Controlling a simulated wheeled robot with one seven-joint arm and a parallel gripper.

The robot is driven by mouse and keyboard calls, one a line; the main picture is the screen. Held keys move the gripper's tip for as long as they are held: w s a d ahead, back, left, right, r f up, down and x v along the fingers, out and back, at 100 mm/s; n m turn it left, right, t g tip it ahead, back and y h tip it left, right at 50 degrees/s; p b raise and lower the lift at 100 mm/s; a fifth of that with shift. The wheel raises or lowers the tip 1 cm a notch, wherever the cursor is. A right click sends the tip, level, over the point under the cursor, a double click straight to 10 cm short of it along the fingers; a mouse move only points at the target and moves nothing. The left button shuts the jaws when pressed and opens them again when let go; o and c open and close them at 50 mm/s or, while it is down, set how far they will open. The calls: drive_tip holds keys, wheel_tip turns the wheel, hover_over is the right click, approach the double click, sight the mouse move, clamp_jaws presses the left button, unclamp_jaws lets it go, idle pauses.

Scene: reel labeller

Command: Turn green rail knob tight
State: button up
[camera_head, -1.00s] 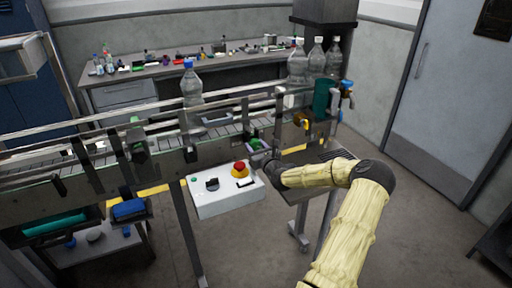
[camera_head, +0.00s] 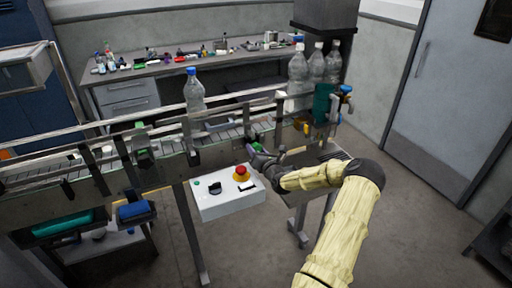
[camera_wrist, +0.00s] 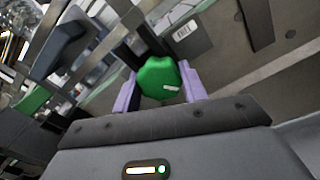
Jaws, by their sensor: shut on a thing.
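The green rail knob (camera_wrist: 158,78) sits between the two purple fingers of my gripper (camera_wrist: 160,92) in the wrist view, with a finger against each side. A white mark shows on its face. In the head view, my gripper (camera_head: 264,158) is at the front side of the conveyor, and only a bit of the green knob (camera_head: 257,148) shows beside it. The gripper is shut on the knob. The knob's stem and mount are hidden behind it.
A white control box (camera_head: 226,203) with a red emergency button (camera_head: 241,173) hangs just left of my gripper. A clear bottle with a blue cap (camera_head: 194,92) stands on the conveyor (camera_head: 60,180). Several bottles stand at the right end. Open floor lies at right.

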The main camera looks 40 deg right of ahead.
drive_tip(key=shift+m, duration=0.5)
drive_tip(key=o, duration=1)
drive_tip(key=shift+c, duration=0.2)
drive_tip(key=shift+s, duration=0.15)
drive_tip(key=b+v, duration=0.3)
drive_tip(key=v, duration=1.4)
drive_tip(key=shift+a, duration=0.1)
